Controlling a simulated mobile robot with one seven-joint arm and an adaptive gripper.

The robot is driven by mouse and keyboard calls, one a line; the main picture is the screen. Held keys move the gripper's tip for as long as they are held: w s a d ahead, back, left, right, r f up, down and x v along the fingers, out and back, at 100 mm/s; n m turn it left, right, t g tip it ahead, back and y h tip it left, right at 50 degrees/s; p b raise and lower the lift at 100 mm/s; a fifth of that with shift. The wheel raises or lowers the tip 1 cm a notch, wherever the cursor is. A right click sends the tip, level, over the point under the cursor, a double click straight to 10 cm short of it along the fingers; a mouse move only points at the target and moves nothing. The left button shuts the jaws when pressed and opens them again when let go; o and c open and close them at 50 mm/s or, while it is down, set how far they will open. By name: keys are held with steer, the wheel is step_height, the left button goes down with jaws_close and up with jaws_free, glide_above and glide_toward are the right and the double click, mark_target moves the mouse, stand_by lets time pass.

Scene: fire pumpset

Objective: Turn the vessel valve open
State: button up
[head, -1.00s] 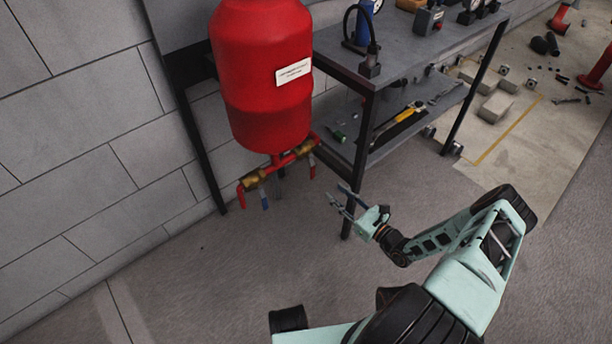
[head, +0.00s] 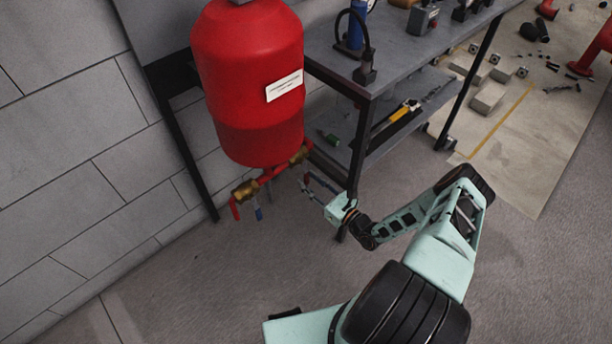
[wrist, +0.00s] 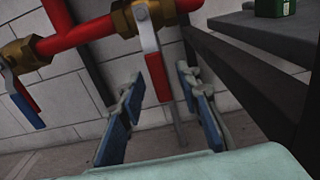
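The red vessel (head: 250,85) hangs at the wall, with a red pipe below it carrying brass valves. The right valve (head: 301,153) also shows in the wrist view (wrist: 150,15); its lever (wrist: 157,76), grey with a red grip, hangs down. My gripper (head: 308,184) is below the right valve. In the wrist view my gripper (wrist: 163,88) is open, with blue-padded fingers either side of the red grip's lower end. No contact shows.
A dark metal workbench (head: 400,45) stands right of the vessel, its leg close to my gripper. Tools lie on its lower shelf (head: 410,115). Grey blocks (head: 488,97) lie on the floor at the back right. The floor at the front left is clear.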

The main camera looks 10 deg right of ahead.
steer(key=shift+c, duration=0.3)
jaws_close()
